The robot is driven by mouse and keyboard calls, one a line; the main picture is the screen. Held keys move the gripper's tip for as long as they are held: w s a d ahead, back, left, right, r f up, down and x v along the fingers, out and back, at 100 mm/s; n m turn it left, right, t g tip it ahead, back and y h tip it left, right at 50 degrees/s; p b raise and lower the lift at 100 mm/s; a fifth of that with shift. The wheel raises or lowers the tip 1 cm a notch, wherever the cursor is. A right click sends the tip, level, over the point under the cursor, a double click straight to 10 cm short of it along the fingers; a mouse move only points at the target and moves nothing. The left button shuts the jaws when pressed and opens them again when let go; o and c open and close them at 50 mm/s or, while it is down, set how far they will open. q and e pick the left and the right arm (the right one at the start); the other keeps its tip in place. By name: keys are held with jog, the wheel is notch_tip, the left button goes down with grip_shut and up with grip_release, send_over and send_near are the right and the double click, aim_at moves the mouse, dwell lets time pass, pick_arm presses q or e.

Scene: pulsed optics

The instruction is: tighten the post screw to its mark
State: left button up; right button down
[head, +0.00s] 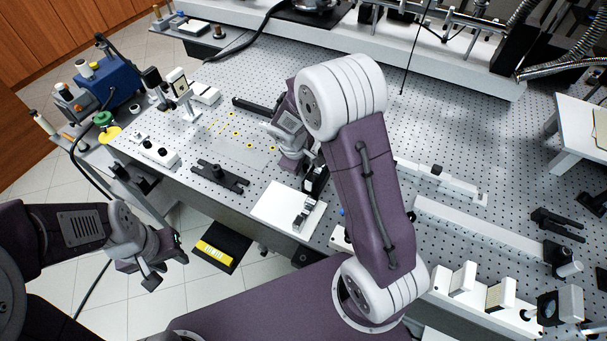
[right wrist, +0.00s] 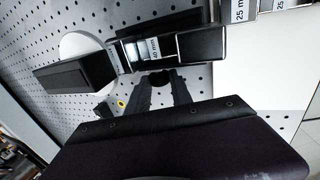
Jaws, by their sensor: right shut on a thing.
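My right gripper (head: 315,182) reaches down over the front edge of the perforated bench, by the white plate (head: 272,208). In the right wrist view it is shut on a silver and black post piece (right wrist: 152,50) with a "40 mm" label. The screw and its mark cannot be made out clearly. My left gripper (head: 168,272) is open and empty, off the bench's front left.
A black slotted base (head: 220,177) lies on the bench left of the white plate. Small yellow rings (head: 235,133) mark the bench behind it. A white switch box (head: 158,153) stands at the left edge. White rails (head: 440,182) lie to the right.

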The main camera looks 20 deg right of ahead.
dwell(0.3)
jog(key=c, duration=1.1)
grip_release()
jog(key=shift+c, duration=0.2)
jog(key=shift+a, duration=0.1)
jog(key=p+v, duration=0.1)
jog(key=v, duration=0.8)
